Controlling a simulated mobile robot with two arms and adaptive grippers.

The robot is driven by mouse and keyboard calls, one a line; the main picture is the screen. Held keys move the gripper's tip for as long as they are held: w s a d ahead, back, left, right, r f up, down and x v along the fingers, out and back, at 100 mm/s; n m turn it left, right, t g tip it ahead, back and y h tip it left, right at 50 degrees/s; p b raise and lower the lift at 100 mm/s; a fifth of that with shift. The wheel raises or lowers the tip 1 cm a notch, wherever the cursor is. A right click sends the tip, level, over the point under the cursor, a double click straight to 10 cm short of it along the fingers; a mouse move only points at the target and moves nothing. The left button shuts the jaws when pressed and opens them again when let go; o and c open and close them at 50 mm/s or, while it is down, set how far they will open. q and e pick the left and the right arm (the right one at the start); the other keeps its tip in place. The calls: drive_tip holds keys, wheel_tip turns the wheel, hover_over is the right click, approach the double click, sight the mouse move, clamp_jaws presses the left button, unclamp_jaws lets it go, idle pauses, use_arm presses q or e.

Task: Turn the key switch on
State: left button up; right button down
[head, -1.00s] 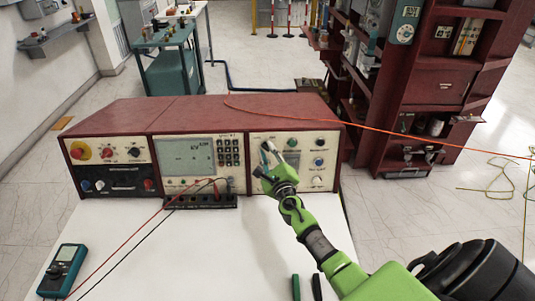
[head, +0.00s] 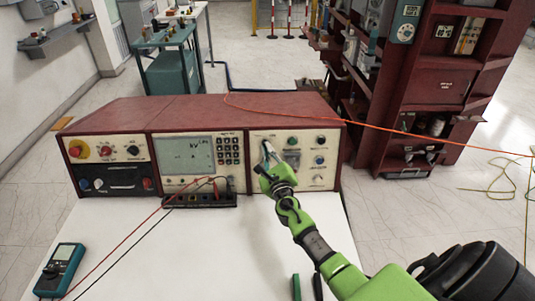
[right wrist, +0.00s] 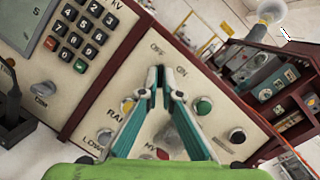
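The key switch (right wrist: 161,74) is on the cream right-hand panel of the red console, beside the printed OFF and ON labels. In the right wrist view, my right gripper (right wrist: 161,88) has its two teal fingers drawn together at the switch. Its grey fingertips close around the key and hide most of it, so its exact angle is hard to read. In the head view, the right gripper (head: 267,150) reaches the upper left of this panel. My left gripper is not in view.
Green (right wrist: 204,106) and black (right wrist: 237,135) buttons sit right of the fingers. The keypad (right wrist: 84,35) is on the left. A multimeter (head: 61,269) and test leads lie on the white table (head: 215,260). An orange cable (head: 400,131) crosses behind the arm.

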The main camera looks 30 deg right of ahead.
drive_tip(key=shift+w+a+f+m+g+h+b, duration=0.15)
drive_tip(key=shift+m+g+h+b, duration=1.1)
drive_tip(key=shift+m, duration=2.1)
drive_tip(key=shift+w+a+r+m+g+h+b, duration=0.15)
drive_tip(key=shift+m+h+b, duration=0.6)
drive_tip(key=shift+m+b, duration=1.9)
drive_tip(key=shift+a+f+m+g+h+b, duration=0.15)
drive_tip(key=shift+m+g+h+b, duration=0.7)
drive_tip(key=shift+m, duration=3.15)
drive_tip(key=shift+m+h, duration=0.25)
drive_tip(key=shift+m, duration=0.05)
drive_tip(key=c, duration=2.2)
unclamp_jaws()
drive_tip(key=shift+c, duration=0.2)
drive_tip(key=shift+a, duration=0.1)
drive_tip(key=v, duration=1.2)
